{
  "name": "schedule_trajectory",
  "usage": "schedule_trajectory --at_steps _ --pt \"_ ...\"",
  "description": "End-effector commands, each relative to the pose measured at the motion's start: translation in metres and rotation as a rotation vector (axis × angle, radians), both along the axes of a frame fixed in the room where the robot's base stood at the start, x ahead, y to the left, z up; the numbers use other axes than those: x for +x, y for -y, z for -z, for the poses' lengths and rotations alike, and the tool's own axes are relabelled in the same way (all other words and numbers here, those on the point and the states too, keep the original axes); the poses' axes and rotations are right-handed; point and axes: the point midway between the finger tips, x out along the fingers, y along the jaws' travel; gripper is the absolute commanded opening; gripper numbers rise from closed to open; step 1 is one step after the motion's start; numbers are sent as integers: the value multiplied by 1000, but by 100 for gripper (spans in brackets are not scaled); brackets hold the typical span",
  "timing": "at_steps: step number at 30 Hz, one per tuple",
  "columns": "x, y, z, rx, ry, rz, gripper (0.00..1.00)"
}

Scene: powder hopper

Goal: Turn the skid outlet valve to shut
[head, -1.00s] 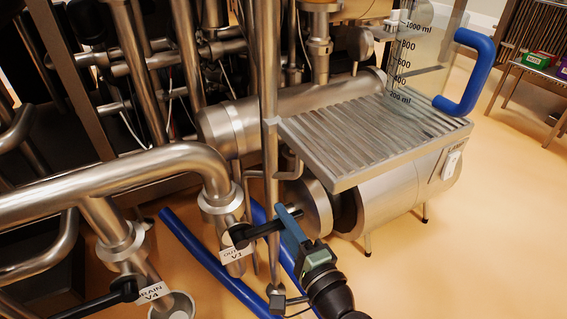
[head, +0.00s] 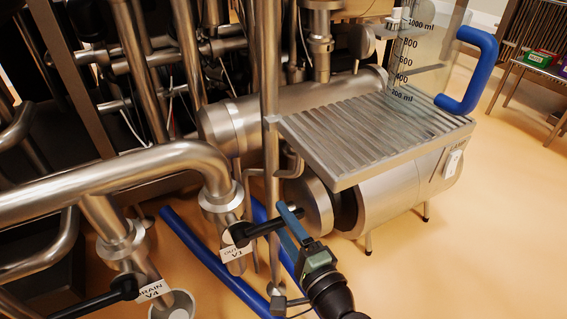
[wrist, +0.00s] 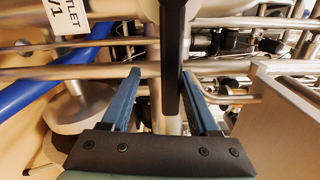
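The outlet valve shows in the head view as a vertical steel pipe end with a white V1 tag (head: 237,253) and a black lever handle (head: 262,228). The lever points right and slightly up from the pipe. My gripper (head: 289,212) is at the lever's outer end, with blue-grey fingers. In the wrist view my gripper (wrist: 160,88) is open, and the black lever (wrist: 172,55) runs between the two fingers, nearer the right one. A clear gap shows on the left finger's side. The outlet tag (wrist: 68,17) is at the upper left there.
A second valve with a drain V4 tag (head: 152,291) and black lever (head: 108,296) is at the lower left. A ridged steel tray (head: 365,135) overhangs right of my gripper, above a steel motor (head: 395,195). A vertical pole (head: 270,150) stands close by. Blue hoses (head: 205,258) lie on the floor.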

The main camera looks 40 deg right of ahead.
Motion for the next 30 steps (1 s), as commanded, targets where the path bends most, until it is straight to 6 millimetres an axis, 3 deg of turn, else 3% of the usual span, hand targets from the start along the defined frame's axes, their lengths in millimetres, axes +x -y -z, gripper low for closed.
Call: schedule_trajectory --at_steps 11,24,30 --pt "-12 -2 0 1 -2 3 57" --pt "-93 -23 0 1 -3 5 57" --pt "-118 -30 -1 0 -1 4 57"
